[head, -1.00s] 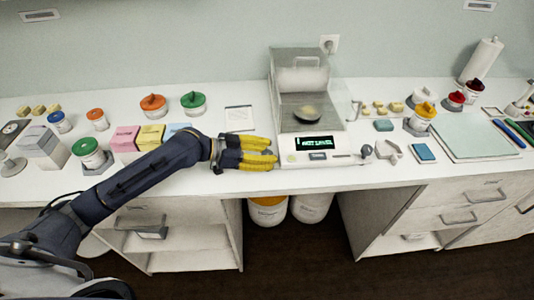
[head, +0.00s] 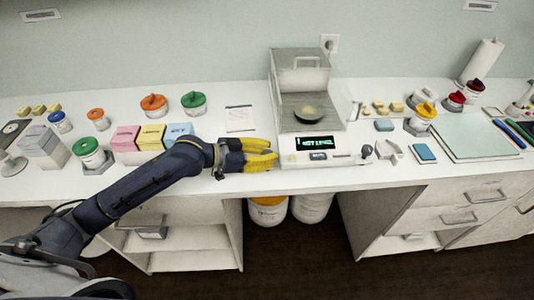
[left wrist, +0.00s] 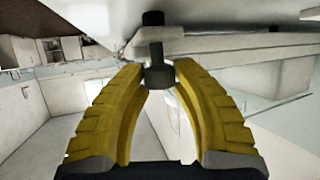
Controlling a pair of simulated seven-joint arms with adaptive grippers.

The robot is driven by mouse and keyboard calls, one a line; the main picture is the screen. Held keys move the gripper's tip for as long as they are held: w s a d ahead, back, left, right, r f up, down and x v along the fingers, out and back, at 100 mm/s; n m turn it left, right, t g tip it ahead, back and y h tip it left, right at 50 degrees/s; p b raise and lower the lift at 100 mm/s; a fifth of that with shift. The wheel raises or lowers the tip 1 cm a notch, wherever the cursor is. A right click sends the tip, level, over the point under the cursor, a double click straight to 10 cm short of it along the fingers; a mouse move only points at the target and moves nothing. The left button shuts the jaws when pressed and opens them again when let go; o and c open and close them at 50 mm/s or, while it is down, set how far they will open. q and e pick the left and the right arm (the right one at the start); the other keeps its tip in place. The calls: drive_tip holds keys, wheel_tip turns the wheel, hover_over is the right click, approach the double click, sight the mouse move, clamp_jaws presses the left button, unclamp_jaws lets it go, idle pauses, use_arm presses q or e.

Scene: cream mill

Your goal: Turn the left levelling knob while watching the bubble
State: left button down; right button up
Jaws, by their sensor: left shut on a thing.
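The balance (head: 318,158) stands at the middle of the bench with its display (head: 314,142) lit and reading "NOT LEVEL". My left gripper (head: 274,155) is at the balance's front left corner, its yellow fingers pointing right. In the left wrist view, its fingertips are shut on a dark round levelling knob (left wrist: 159,76), which hangs on a short stem below a pale bracket. In the head view the fingers hide this knob. The bubble is too small to make out. My right gripper is not in view.
A dark dish (head: 309,115) sits on the balance's pan. A white card (head: 240,118) lies behind my gripper. Coloured boxes (head: 152,137) and lidded jars stand to the left. A small blue block (head: 424,152) and a pale mat (head: 468,138) lie to the right.

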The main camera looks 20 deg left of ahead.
sight(268, 154)
use_arm(q)
drive_tip(key=n+t+y, duration=0.3)
drive_tip(key=n+y, duration=0.1)
drive_tip(key=shift+d+n, duration=0.15)
drive_tip(key=shift+n, duration=0.25)
drive_tip(key=shift+n+t+y, duration=0.9)
drive_tip(key=shift+n+y, duration=1.1)
drive_tip(key=shift+y, duration=0.5)
drive_tip(key=shift+n+y, duration=0.3)
drive_tip(key=c, duration=1)
unclamp_jaws()
drive_tip(key=shift+c, duration=0.2)
drive_tip(key=shift+r, duration=5)
